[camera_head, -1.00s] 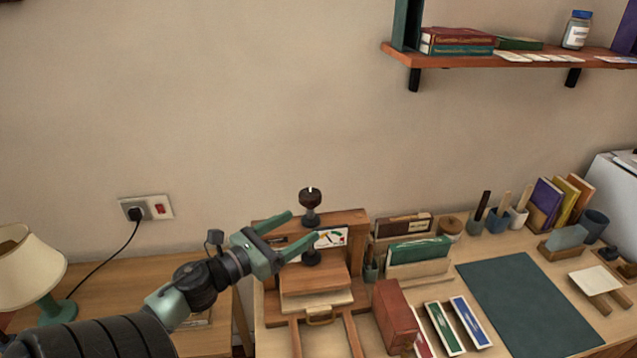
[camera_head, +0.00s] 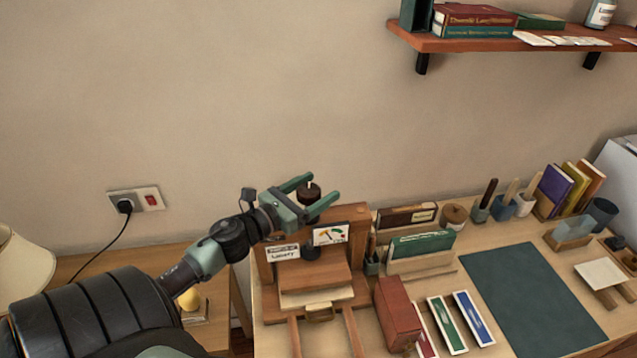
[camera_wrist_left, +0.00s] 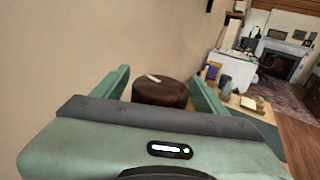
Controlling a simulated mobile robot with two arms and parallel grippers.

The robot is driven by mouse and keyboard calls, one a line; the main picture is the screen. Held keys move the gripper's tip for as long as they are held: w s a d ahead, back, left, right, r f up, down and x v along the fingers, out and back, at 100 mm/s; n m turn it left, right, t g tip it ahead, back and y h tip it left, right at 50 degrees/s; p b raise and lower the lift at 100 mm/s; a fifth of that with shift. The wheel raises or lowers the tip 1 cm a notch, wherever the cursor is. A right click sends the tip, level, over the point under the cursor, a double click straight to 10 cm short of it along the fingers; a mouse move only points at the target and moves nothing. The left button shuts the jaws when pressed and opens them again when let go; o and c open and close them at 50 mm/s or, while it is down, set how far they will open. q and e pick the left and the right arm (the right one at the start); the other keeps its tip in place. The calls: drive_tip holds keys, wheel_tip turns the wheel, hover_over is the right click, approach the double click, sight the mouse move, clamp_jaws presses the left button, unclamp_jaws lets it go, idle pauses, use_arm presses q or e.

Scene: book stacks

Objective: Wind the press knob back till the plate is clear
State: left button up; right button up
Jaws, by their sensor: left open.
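The press (camera_head: 357,240) is a wooden frame on the desk with a dark round knob (camera_head: 309,190) on top. Its wooden plate (camera_head: 312,275) sits low in the frame, over a pale block (camera_head: 316,297); I cannot tell whether they touch. My left gripper (camera_head: 321,190) is open at the knob, its two green fingers on either side of it. In the left wrist view the brown knob (camera_wrist_left: 161,93), with a white mark on top, sits between the open fingers, with a gap seen on each side. My right gripper is not in view.
A red box (camera_head: 397,315) stands right of the press, near a rack with a green book (camera_head: 422,243). A dark green mat (camera_head: 530,297) lies bare further right. A shelf (camera_head: 500,43) hangs above at right. A lamp (camera_head: 22,268) stands at left.

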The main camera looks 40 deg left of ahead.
use_arm(q)
drive_tip(key=shift+w, duration=0.45)
drive_tip(key=shift+d, duration=0.1)
drive_tip(key=shift+c, duration=1.3)
drive_tip(key=c, duration=1.1)
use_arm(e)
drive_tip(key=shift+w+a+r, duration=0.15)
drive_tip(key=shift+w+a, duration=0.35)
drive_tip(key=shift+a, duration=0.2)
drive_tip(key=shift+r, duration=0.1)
